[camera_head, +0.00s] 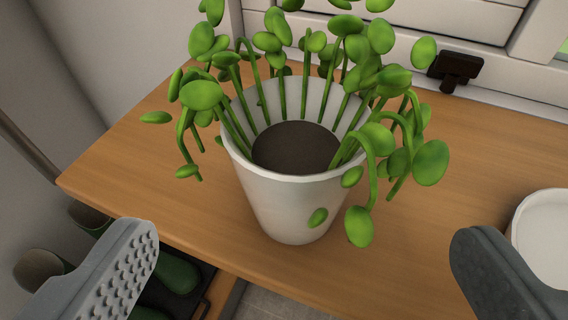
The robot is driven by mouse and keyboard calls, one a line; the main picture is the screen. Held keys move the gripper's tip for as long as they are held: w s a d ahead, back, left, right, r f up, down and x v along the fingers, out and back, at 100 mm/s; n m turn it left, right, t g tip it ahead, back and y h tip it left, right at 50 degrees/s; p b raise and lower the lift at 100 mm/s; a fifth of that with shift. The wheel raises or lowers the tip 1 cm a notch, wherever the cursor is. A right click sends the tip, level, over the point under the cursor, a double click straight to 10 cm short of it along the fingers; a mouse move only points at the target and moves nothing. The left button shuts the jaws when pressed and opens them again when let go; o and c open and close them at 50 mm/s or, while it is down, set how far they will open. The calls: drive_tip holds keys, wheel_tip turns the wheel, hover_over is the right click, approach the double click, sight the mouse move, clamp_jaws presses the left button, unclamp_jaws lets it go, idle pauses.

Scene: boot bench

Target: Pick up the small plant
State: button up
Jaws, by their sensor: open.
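The small plant (290,200) stands upright on the wooden bench top (420,260), in the middle of the camera view. It has a white tapered pot, dark soil and several curved green stems with round leaves, some drooping over the rim. The upper leaves are cut off by the top edge of the picture. My gripper (300,268) is open and empty. Its left finger shows at lower left and its right finger at lower right. The pot lies ahead of the wide gap between them, and neither finger appears to touch it.
A white round dish (545,232) sits at the right edge, partly behind my right finger. Below the bench's front edge, green boots (178,272) show on a dark tray. A dark latch (455,68) is on the white window frame behind. Bare bench lies right of the pot.

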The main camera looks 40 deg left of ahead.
sight(298, 146)
drive_tip(key=shift+x, duration=5.35)
drive_tip(key=shift+s+f, duration=0.15)
drive_tip(key=c, duration=1.3)
drive_tip(key=shift+c, duration=0.3)
